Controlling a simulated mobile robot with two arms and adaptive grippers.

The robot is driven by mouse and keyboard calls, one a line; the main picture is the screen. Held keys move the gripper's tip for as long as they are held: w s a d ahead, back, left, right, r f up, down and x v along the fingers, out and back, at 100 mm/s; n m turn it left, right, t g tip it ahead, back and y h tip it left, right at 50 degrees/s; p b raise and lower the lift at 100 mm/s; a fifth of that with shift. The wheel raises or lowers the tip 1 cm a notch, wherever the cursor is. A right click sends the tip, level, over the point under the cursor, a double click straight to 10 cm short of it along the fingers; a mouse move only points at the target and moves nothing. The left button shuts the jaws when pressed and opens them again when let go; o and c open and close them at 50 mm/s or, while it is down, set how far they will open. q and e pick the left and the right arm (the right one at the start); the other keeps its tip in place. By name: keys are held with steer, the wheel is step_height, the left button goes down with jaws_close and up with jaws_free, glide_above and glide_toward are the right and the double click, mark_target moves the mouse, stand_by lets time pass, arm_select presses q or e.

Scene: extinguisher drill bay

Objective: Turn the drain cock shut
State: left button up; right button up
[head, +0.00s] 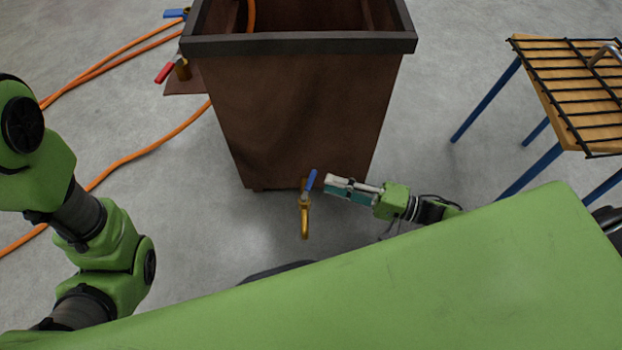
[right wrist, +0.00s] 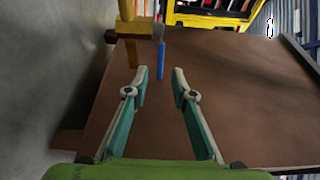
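The drain cock is a brass tap (head: 304,216) low on the front of a brown tank, with a blue lever (head: 311,182) slanting up from it. In the right wrist view the brass body (right wrist: 131,29) is at top left, and the blue lever (right wrist: 161,60) points toward me. My right gripper (head: 326,187) is just right of the lever in the head view. In the wrist view its fingers (right wrist: 160,75) are apart, with the lever's end in line with the gap. Contact cannot be seen. My left gripper is out of view; only left arm links show.
The open-topped brown tank (head: 300,110) stands behind the cock. A red-handled valve (head: 165,72) is on its left side, with orange hoses (head: 150,147) on the floor. A blue-legged table with a wire rack (head: 585,95) stands at right.

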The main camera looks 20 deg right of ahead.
mark_target(311, 177)
steer(key=b+x, duration=0.2)
steer(key=x, duration=0.4)
steer(key=shift+w+a, duration=0.2)
steer(key=shift+a, duration=0.05)
jaws_close()
